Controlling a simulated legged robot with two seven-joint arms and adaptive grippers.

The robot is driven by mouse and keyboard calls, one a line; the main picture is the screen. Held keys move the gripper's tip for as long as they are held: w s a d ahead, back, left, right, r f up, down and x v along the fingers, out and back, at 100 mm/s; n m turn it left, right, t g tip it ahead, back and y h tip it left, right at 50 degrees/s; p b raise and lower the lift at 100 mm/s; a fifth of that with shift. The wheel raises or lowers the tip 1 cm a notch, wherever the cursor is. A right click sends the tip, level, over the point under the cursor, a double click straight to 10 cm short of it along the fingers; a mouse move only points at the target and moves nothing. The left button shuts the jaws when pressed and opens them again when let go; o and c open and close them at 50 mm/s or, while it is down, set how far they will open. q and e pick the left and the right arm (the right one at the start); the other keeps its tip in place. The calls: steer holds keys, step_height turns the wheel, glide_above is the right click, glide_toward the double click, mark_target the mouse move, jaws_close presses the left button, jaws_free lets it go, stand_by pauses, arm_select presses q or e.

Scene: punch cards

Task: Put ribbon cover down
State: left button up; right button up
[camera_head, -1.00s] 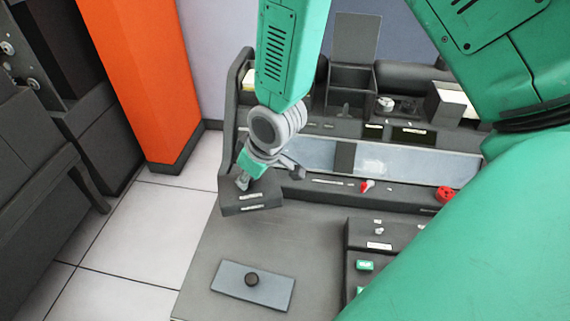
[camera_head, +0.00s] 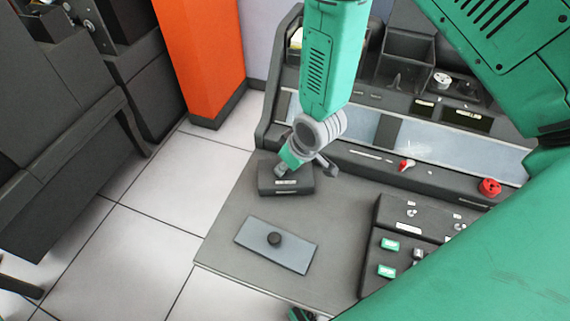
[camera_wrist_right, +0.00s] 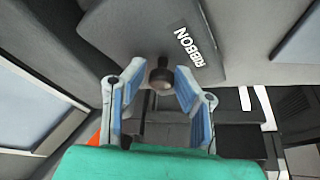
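The ribbon cover (camera_head: 300,187) is a dark grey lid with pale labels at the desk's left end. The right wrist view shows its "RIBBON" label (camera_wrist_right: 192,47) and a dark round knob (camera_wrist_right: 160,75) on it. My right gripper (camera_head: 281,170), whose arm comes down from the top of the head view, is at the cover. In the right wrist view its blue fingers (camera_wrist_right: 161,69) stand on either side of the knob. Any gap between fingertips and knob is too small to judge. My left gripper is not identifiable in view.
A flat grey-blue plate (camera_head: 250,237) with a black knob (camera_head: 275,240) lies on the desk. Green buttons (camera_head: 390,244) sit on a panel to the right, with a red knob (camera_head: 490,187) above. The desk surface (camera_head: 335,215) between is clear.

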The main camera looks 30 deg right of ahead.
steer(key=shift+a+r, duration=0.1)
steer(key=shift+a, duration=0.25)
steer(key=shift+a+r, duration=0.1)
steer(key=shift+r, duration=0.2)
steer(key=p+v, duration=0.1)
steer(key=v, duration=1)
steer(key=shift+r, duration=0.2)
steer(key=shift+s, duration=0.1)
steer(key=shift+d, duration=0.3)
steer(key=shift+f, duration=0.1)
